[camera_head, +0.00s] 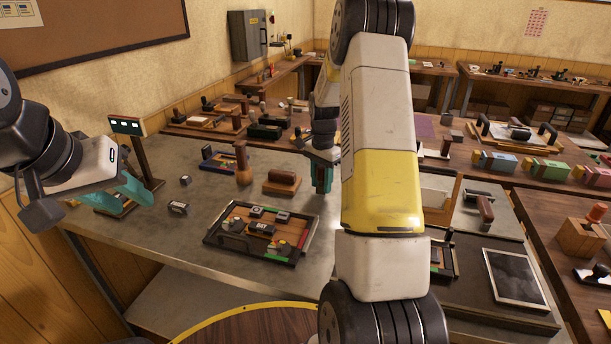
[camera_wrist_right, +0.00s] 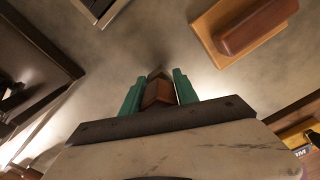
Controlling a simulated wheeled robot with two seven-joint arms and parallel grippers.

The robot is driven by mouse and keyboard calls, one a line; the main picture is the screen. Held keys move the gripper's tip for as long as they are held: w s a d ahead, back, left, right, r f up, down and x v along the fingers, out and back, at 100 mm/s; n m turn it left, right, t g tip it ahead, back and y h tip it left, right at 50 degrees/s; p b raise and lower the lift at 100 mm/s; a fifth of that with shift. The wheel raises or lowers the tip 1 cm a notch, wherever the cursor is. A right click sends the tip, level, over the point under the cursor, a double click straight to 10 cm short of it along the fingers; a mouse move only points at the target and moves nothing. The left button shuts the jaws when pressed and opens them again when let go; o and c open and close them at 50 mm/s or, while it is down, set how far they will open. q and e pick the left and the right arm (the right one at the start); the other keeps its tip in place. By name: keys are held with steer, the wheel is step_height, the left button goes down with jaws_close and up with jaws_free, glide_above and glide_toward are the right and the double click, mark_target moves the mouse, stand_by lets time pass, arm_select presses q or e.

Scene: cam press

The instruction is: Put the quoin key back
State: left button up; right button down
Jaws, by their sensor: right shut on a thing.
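My right gripper (camera_head: 322,190) points down over the grey metal table, right of a wooden block with a rounded handle. In the right wrist view its teal fingers (camera_wrist_right: 158,92) are shut on a small brown piece (camera_wrist_right: 158,94), which I take to be the quoin key's handle. The rest of the key is hidden. My left gripper (camera_head: 125,190) is at the left over the table edge. Its teal fingers look apart, with nothing seen between them.
A dark-rimmed tray (camera_head: 208,237) holds several small blocks. The wooden block (camera_head: 282,183) and an upright wooden handle (camera_head: 241,158) stand behind it. A small sign post (camera_head: 143,155) stands near my left gripper. Bare table (camera_head: 170,245) lies left of the tray.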

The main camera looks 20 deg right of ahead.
steer(key=shift+f, duration=0.55)
steer(key=shift+f, duration=0.1)
steer(key=c, duration=0.9)
jaws_free()
